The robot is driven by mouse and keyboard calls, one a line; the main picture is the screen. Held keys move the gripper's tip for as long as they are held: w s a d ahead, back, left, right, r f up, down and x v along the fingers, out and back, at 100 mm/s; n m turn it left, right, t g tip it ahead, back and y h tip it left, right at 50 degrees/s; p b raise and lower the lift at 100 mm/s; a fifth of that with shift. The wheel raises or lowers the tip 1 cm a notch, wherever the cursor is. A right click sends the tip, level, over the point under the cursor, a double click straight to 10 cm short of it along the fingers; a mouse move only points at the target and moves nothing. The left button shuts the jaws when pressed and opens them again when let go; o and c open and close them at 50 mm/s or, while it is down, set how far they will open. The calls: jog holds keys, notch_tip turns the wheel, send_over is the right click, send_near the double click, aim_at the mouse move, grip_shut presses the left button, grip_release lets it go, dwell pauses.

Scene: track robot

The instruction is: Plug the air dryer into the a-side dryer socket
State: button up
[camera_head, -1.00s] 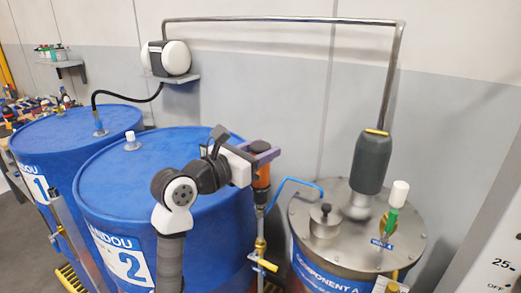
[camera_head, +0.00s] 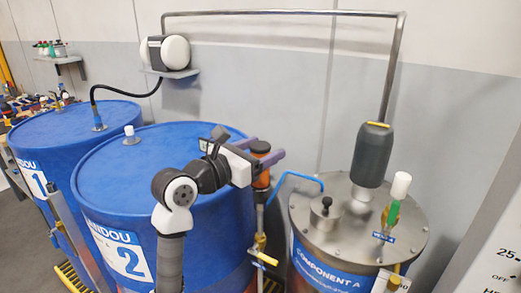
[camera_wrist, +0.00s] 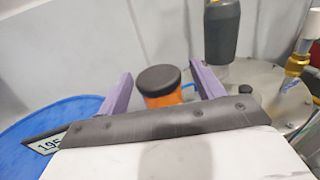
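An orange cylinder with a black cap (camera_head: 261,178), which I take to be the air dryer, stands upright on a vertical pipe beside blue drum 2. It also shows in the wrist view (camera_wrist: 158,84). My gripper (camera_head: 268,150) is open at its upper part. In the wrist view my purple fingers (camera_wrist: 160,84) are on either side of the black cap, with visible gaps. A green and white fitting (camera_head: 396,198) stands upright at the right of the metal lid of the Component A drum (camera_head: 315,235), by a small blue label. I cannot clearly identify the a-side dryer socket.
A blue hose (camera_head: 292,174) runs from near the orange cylinder towards the lid. A dark grey motor (camera_head: 372,155) with an overhead metal pipe (camera_head: 290,17) stands on the lid. Blue drum 2 (camera_head: 160,160) lies close to my arm. A yellow valve (camera_head: 262,259) sits below.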

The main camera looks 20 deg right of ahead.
jog(key=b+v, duration=0.4)
jog(key=v, duration=1)
